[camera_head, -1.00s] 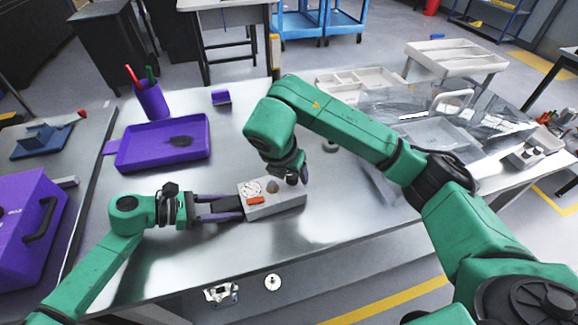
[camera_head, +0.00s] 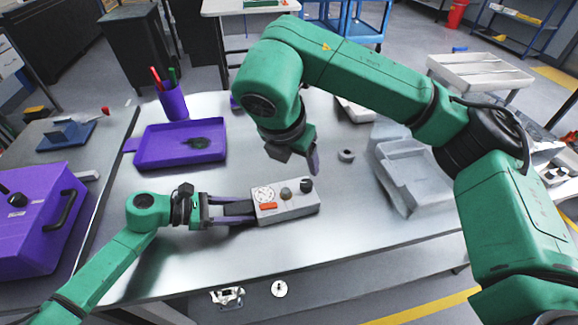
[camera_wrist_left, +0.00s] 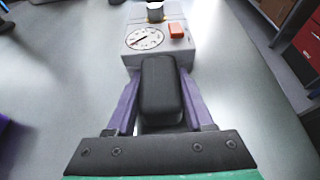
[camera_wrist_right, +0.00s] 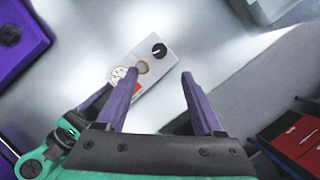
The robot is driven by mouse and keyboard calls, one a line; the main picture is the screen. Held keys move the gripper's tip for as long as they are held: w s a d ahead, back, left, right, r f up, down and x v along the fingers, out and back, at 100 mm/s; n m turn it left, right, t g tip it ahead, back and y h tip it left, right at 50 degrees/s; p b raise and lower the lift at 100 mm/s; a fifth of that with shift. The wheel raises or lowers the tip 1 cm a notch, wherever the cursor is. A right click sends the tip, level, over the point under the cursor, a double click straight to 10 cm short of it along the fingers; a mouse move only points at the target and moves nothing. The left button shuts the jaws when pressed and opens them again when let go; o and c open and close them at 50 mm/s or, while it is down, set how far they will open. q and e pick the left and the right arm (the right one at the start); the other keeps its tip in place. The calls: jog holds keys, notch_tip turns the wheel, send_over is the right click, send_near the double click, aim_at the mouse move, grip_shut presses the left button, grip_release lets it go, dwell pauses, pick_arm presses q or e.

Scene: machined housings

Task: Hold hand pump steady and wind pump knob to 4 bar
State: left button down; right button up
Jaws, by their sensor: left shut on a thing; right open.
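My left gripper (camera_head: 228,208) is shut on the pump's dark handle (camera_wrist_left: 160,90). The dial's needle shows in the left wrist view, but its figures are too small to read. My right gripper (camera_wrist_right: 152,82) is open and empty, raised above and behind the pump. The pump also shows between and beyond its fingers (camera_wrist_right: 143,68).
A purple tray (camera_head: 150,157) and a purple pen cup (camera_head: 173,103) stand at the back left. The table front is clear.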

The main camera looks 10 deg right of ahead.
aim_at(307, 183)
jog(key=w+d+n+g+y, duration=0.2)
jog(key=n, duration=0.8)
jog(key=w+d+n+g+y, duration=0.1)
jog(key=w+d+n, duration=0.1)
jog(key=n, duration=0.8)
jog(key=shift+n, duration=0.3)
jog(key=f, duration=1.1)
jog(key=shift+a+f, duration=0.2)
jog(key=shift+a, duration=0.05)
grip_shut()
